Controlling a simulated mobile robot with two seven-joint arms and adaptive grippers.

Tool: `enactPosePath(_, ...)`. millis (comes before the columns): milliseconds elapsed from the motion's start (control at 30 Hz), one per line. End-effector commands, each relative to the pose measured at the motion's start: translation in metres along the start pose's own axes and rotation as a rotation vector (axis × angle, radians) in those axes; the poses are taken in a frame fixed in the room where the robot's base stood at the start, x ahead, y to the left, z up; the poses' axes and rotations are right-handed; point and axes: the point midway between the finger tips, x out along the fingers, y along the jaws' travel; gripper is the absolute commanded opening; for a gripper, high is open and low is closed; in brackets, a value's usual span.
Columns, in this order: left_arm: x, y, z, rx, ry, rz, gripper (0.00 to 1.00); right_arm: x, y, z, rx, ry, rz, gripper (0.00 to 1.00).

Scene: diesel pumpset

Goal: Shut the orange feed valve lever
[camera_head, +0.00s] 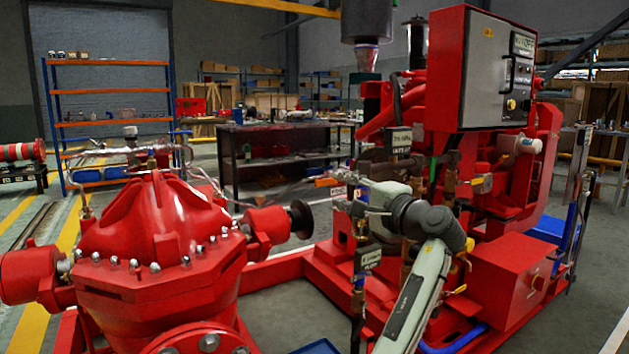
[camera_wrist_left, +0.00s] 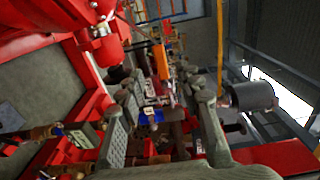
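An orange lever (camera_head: 326,182) shows in the head view just left of my left gripper, beside the pipework at the front of the red pumpset. My left gripper (camera_head: 350,188) points left toward it. In the left wrist view, my left gripper (camera_wrist_left: 168,88) has its two grey fingers spread apart with nothing clamped between them. An orange piece (camera_wrist_left: 160,61) shows beyond the fingertips and looks like the same lever. It appears apart from the fingers, though the exact gap is hard to tell. My right gripper is in neither view.
A large red pump casing (camera_head: 160,225) stands at the left. A red control cabinet (camera_head: 487,65) rises behind at the right. Pipes and a hanging label tag (camera_head: 368,256) crowd the space near my left wrist. A dark workbench (camera_head: 285,140) stands farther back.

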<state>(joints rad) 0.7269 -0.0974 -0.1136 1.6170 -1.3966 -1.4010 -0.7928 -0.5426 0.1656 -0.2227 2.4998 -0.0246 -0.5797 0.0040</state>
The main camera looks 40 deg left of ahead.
Motion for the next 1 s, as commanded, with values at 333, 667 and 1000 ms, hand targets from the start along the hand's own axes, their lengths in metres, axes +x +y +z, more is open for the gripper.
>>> enactPosePath(333,0.042,0.0,0.001,0.0,-0.003,-0.001,0.35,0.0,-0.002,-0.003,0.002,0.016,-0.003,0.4)
enactPosePath(667,0.077,0.0,0.0,0.001,0.0,0.0,0.35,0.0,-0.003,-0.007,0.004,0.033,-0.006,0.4)
enactPosePath(1000,0.078,0.0,0.0,0.0,0.0,0.0,0.27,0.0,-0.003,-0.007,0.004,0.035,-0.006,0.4)
